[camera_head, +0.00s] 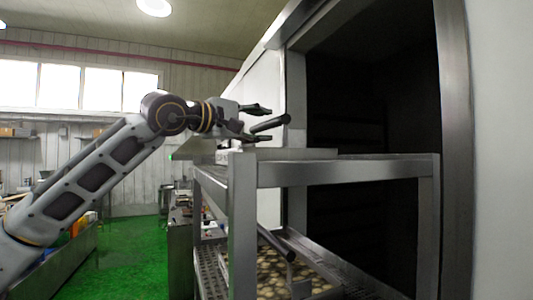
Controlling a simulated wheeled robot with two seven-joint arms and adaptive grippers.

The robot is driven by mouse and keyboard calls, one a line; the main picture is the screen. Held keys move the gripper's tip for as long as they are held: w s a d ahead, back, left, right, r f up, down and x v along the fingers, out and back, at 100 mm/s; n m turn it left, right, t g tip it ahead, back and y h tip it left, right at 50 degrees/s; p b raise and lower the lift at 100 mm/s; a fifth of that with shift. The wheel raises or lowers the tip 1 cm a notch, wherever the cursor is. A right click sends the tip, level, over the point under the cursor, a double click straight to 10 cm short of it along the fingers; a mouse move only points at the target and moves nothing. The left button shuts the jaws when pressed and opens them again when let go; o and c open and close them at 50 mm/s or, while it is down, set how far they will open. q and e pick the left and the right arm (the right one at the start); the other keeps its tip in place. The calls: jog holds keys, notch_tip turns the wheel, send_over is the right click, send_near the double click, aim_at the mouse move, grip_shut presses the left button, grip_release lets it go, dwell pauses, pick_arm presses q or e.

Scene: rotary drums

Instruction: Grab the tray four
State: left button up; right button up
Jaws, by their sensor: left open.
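My left gripper (260,123) reaches in from the left, above the front left corner of a metal rack (340,172). It is open, with one finger above and one below a dark bar handle (271,123). I cannot tell whether the fingers touch the handle. The handle seems to belong to an upper tray (318,154) on the rack top, seen almost edge-on. A lower tray (270,272) with several round pale pieces sits on the shelf below. It has a similar dark handle (277,244). No number shows on either tray. My right gripper is out of view.
A tall steel-framed opening (455,150) with a dark inside stands behind and right of the rack. Rack posts (242,225) rise close below my gripper. Green floor (135,265) is clear left of the rack, with a metal bench (70,265) further left.

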pick_arm(q)
jog(key=shift+p+x, duration=0.45)
jog(key=shift+x, duration=1)
grip_shut()
jog(key=shift+s+r, duration=0.1)
jog(key=shift+r, duration=0.05)
